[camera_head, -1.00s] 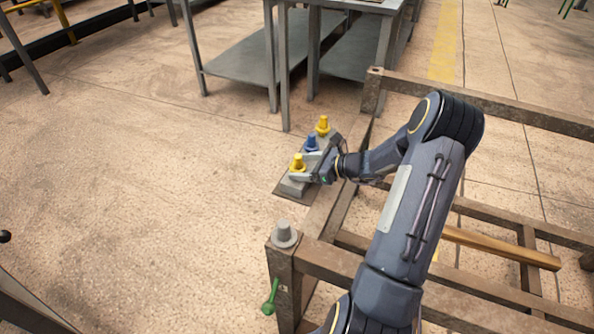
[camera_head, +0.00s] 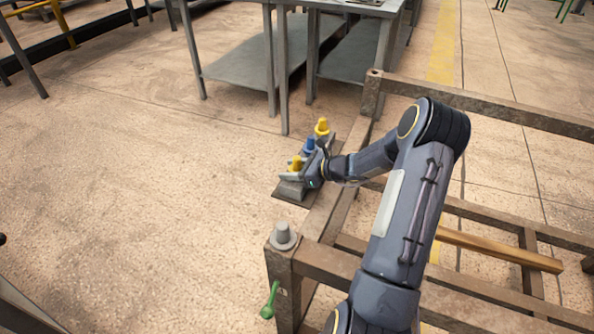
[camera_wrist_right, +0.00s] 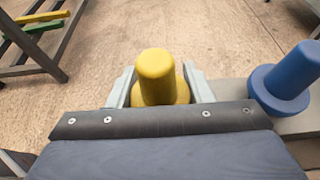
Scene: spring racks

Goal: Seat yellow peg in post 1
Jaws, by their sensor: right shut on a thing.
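The near yellow peg (camera_head: 296,163) stands upright at the front end of a low grey rack (camera_head: 289,190). My right gripper (camera_head: 292,175) is shut on it. In the right wrist view the yellow peg (camera_wrist_right: 156,78) is between the two pale fingers (camera_wrist_right: 158,92), with its wide collar partly hidden by the gripper. I cannot tell whether its base is still in the rack. A grey tapered cap (camera_head: 283,236) tops the near corner post (camera_head: 281,270) of the brown frame. No label marks which post is post 1. My left gripper is out of view.
A blue peg (camera_head: 308,146) stands close behind the held peg, also to its right in the wrist view (camera_wrist_right: 287,80). Another yellow peg (camera_head: 321,127) is at the far end. A green handle (camera_head: 270,300) hangs from the corner post. Open floor (camera_head: 130,190) lies left.

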